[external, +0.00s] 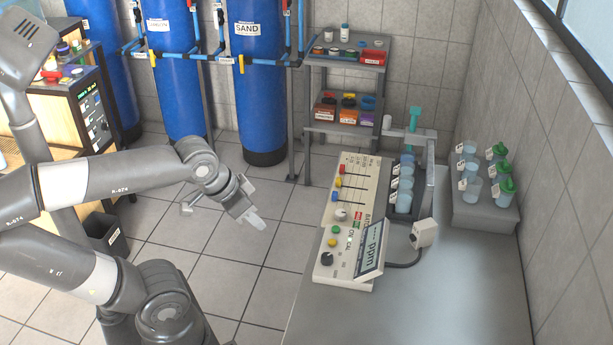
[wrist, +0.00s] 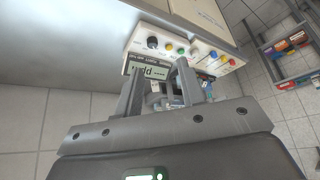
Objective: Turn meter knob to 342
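The meter is a beige control box (external: 342,272) at the front left of the grey bench. Its black knob (external: 327,258) sits near the front end; it also shows in the wrist view (wrist: 152,42). A tilted ppm display (external: 371,253) stands beside it, and in the wrist view the display (wrist: 146,68) shows "ppm" with dashes. The knob's pointer is too small to read. My gripper (external: 245,210) hangs in the air left of the bench, apart from the meter. In the wrist view my gripper (wrist: 160,76) is open and empty, its fingers overlapping the display's edge.
Sliders and green, yellow and red buttons run along the box behind the knob. A rack of beakers (external: 404,187) stands right of it, and a probe block (external: 424,234) with a cable sits close to the display. The bench's front right (external: 450,300) is clear.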

